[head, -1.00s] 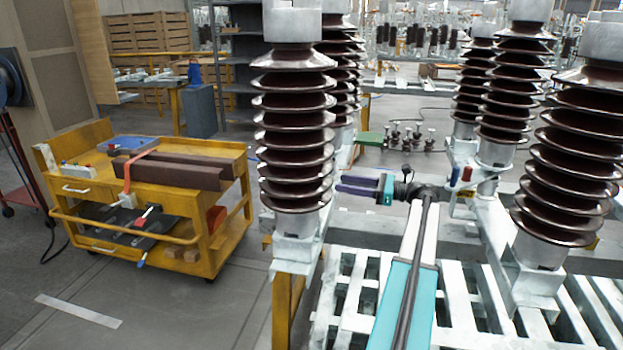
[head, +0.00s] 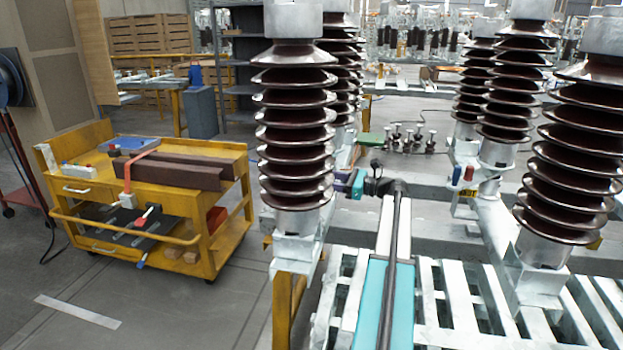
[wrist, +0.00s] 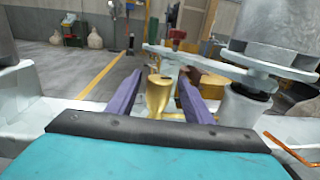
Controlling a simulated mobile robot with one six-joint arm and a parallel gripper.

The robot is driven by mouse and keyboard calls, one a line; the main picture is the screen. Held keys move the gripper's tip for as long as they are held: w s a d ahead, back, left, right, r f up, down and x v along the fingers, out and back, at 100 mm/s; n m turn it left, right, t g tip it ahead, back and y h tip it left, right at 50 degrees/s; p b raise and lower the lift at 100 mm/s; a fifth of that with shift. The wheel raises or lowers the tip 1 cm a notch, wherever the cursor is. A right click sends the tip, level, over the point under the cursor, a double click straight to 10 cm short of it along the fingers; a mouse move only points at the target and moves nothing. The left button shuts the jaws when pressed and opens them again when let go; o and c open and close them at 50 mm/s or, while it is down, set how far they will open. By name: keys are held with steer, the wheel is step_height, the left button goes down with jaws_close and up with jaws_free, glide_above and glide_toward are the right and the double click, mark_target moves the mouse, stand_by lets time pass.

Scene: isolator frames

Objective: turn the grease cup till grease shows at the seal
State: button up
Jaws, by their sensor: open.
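In the wrist view a brass, cup-shaped fitting (wrist: 158,95), which looks like the grease cup, stands between the two purple fingers of my gripper (wrist: 160,78). The fingers are apart, one on each side of it, with a gap visible. No grip on it shows. I cannot make out a seal or any grease. In the head view my gripper (head: 345,181) is mostly hidden behind the near brown insulator stack (head: 295,135), and the brass fitting is not visible there.
A grey post and flange (wrist: 270,65) stand close on the right. A slatted metal frame (head: 460,300) lies below my arm. A yellow cart (head: 150,200) stands left, with open floor around it.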

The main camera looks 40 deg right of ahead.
steer(key=shift+x, duration=2.15)
steer(key=shift+c, duration=0.5)
steer(key=c, duration=1)
steer(key=shift+o, duration=0.5)
steer(key=shift+d+r, duration=0.1)
steer(key=shift+d, duration=0.2)
steer(key=shift+a, duration=0.2)
steer(key=shift+c, duration=0.4)
